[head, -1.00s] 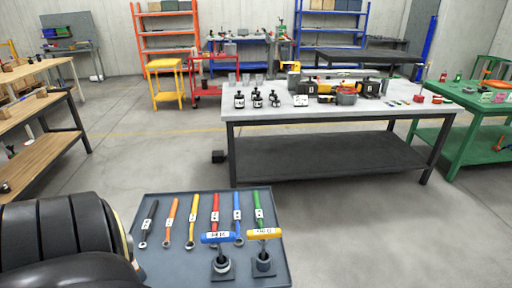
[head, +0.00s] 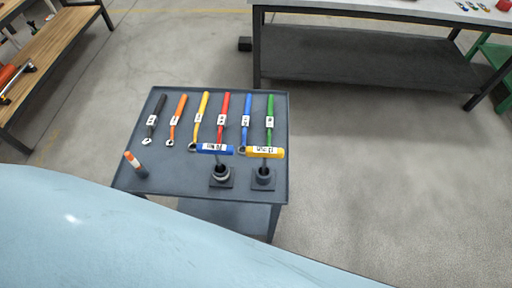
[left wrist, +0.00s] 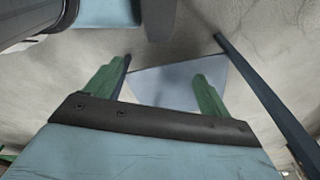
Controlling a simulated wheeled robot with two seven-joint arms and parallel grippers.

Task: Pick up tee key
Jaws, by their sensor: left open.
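Two tee keys stand upright in dark square-based sockets on the near part of a grey cart top (head: 165,180). One has a blue crossbar handle (head: 215,149) and the other a yellow one (head: 265,152); both carry white labels, too small to read surely. The yellow one stands to the right of the blue one. My left gripper (left wrist: 157,86) shows in the left wrist view with its two green fingers apart and nothing between them. No tee key shows in that view. The left gripper's fingers do not show in the head view. My right gripper is in neither view.
Several ring-ended wrenches with coloured handles, one red (head: 223,112), lie in a row behind the tee keys. A short orange-topped item (head: 136,164) stands at the cart's left. A workbench (head: 360,60) stands behind. A large pale-blue part of mine covers the lower foreground.

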